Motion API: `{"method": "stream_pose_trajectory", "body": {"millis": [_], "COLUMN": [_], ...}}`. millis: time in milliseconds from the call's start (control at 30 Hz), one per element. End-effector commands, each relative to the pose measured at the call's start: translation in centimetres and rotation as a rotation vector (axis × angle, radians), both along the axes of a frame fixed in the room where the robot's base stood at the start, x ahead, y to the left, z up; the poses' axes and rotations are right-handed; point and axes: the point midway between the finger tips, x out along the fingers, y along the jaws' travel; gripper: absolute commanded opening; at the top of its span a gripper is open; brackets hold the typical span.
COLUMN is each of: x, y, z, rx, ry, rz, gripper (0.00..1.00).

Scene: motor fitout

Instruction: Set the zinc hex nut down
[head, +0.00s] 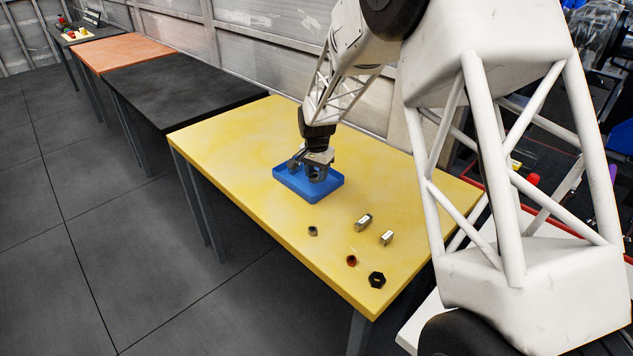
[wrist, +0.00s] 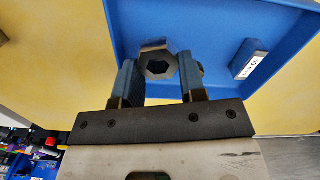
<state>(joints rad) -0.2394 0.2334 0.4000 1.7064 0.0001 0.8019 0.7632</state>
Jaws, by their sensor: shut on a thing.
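The zinc hex nut (wrist: 157,50) is a grey metal nut with a dark six-sided hole. In the wrist view it sits between the two fingers of my gripper (wrist: 158,75), which is shut on it. In the head view my gripper (head: 311,172) points down over the blue tray (head: 299,192), and the nut is hard to make out there. The blue tray (wrist: 210,18) also fills much of the wrist view behind the nut. I cannot tell whether the nut touches the tray floor.
A small labelled block (wrist: 249,59) lies in the tray, right of the nut. On the yellow table (head: 235,150) are a small grey nut (head: 312,231), two labelled metal blocks (head: 363,222) (head: 387,238), a reddish-brown nut (head: 351,260) and a black nut (head: 376,279). The table's left side is clear.

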Motion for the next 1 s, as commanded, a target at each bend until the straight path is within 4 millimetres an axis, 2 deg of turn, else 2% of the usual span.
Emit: {"method": "stream_pose_trajectory", "body": {"millis": [167, 533, 1000], "x": [0.0, 0.0, 0.0], "y": [0.0, 0.0, 0.0], "z": [-0.2, -3.3, -3.8], "rx": [0.0, 0.0, 0.0], "ry": [0.0, 0.001, 0.0], "rz": [0.0, 0.0, 0.0], "gripper": [0.12, 0.12, 0.12]}}
